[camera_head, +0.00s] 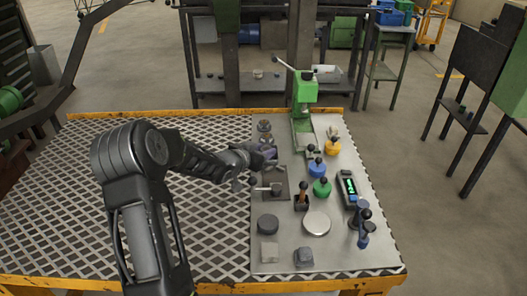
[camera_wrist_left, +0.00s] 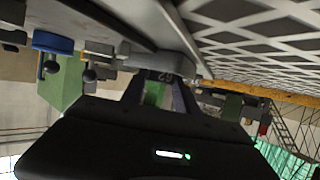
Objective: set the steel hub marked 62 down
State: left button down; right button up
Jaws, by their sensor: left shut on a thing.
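My left gripper (camera_head: 264,153) is over the grey metal plate, on its left side. In the head view the hub is mostly hidden by the gripper. My right gripper is not in view.
A dark square pad (camera_head: 284,194) lies just in front of the gripper. A green press (camera_head: 304,92) stands behind. Blue (camera_head: 317,168), green (camera_head: 322,188) and yellow (camera_head: 333,147) knobbed pieces and a digital meter (camera_head: 347,187) stand right. Open grating (camera_head: 70,200) lies left.

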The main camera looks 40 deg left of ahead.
pick_arm(q)
jog(key=shift+f, duration=0.15)
jog(key=c, duration=1.2)
grip_release()
jog(key=shift+r, duration=0.3)
jog(key=shift+s, duration=0.35)
jog(key=p+v, duration=0.1)
jog(key=v, duration=1)
jog(key=shift+s, duration=0.15)
